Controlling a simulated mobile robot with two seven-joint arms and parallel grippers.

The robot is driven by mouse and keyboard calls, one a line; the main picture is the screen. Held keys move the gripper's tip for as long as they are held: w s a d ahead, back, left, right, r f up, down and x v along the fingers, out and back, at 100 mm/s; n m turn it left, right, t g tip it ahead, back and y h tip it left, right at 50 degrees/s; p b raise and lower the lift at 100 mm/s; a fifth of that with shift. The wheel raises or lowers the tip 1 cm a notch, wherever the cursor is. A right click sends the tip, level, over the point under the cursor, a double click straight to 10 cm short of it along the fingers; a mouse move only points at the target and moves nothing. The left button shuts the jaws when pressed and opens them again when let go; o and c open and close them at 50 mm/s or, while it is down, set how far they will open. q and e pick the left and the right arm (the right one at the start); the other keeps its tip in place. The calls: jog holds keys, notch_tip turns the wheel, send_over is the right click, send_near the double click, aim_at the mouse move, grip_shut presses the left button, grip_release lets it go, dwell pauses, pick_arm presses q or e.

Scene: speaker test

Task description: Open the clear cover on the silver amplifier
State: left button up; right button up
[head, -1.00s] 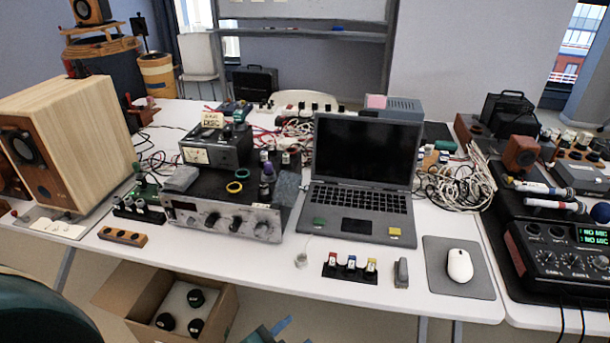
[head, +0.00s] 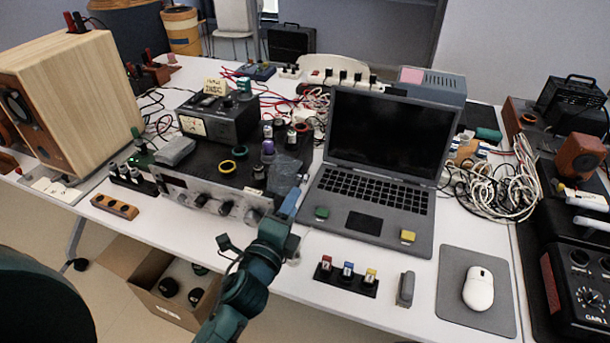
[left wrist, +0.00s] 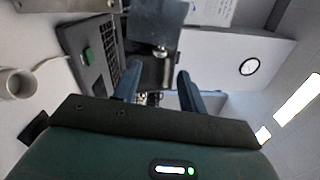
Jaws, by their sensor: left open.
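The silver amplifier (head: 208,192) has a silver front with knobs and stands left of the laptop. A translucent greyish cover (head: 284,172) is at its right end, tilted, partly behind my gripper. My left gripper (head: 288,205) is open and empty just in front of the amplifier's right front corner, beside the laptop. In the left wrist view, my open fingers (left wrist: 158,88) point at a dark see-through panel (left wrist: 153,20), apparently the cover, with a round silver knob (left wrist: 160,51) below it. I cannot tell whether a finger touches the cover. My right gripper is not in view.
The open laptop (head: 385,150) stands close to the right of the gripper. A black meter box (head: 215,118) and yellow ring (head: 227,167) sit on the amplifier. Colored switches (head: 347,270) and the mouse (head: 479,288) lie in front. A cardboard box (head: 160,295) is below the table.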

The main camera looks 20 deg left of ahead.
aim_at(304, 183)
pick_arm(q)
jog(key=w, duration=0.9)
jog(key=shift+d+p, duration=0.15)
jog(key=shift+p, duration=0.15)
jog(key=shift+c, duration=0.4)
grip_shut()
